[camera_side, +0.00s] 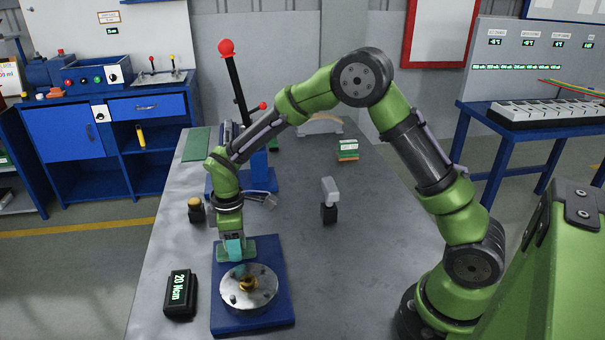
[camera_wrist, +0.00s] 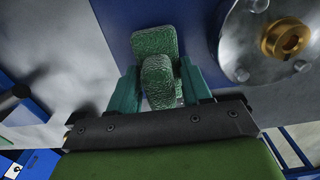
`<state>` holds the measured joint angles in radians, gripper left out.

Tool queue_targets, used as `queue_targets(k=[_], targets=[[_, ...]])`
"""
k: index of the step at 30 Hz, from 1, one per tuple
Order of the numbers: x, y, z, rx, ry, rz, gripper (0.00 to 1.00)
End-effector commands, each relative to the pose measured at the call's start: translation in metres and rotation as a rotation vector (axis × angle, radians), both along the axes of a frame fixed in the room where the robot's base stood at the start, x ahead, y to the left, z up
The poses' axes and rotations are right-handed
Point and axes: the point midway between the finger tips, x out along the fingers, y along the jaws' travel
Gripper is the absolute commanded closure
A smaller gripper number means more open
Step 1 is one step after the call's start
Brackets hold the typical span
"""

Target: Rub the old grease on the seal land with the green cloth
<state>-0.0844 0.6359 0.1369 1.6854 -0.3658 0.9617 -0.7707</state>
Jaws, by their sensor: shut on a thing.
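The textured green cloth (camera_side: 248,246) is in my gripper (camera_side: 234,250), at the back edge of the blue base plate (camera_side: 258,321). In the wrist view my gripper (camera_wrist: 158,88) has its teal fingers closed on the raised middle of the green cloth (camera_wrist: 154,42), and a wider part spreads beyond them. A round metal flange (camera_side: 264,294) with a brass hub (camera_side: 247,284) sits on the plate in front of the cloth. The flange (camera_wrist: 238,48) is to the right in the wrist view, apart from the cloth. I cannot make out grease or tell the seal land apart.
A black display reading 20 Ncm (camera_side: 180,294) lies left of the plate. A brass-topped black piece (camera_side: 195,209) stands behind it. A lever press with a red knob (camera_side: 226,47) is behind my gripper. A grey-headed tool (camera_side: 330,200) stands right; the bench between is clear.

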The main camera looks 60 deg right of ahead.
Motion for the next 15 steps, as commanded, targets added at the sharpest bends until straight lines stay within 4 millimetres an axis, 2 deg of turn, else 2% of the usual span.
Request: queue_targets(k=[15], targets=[[-0.015, -0.015, 0.001, -0.001, 0.002, -0.001, 0.76]])
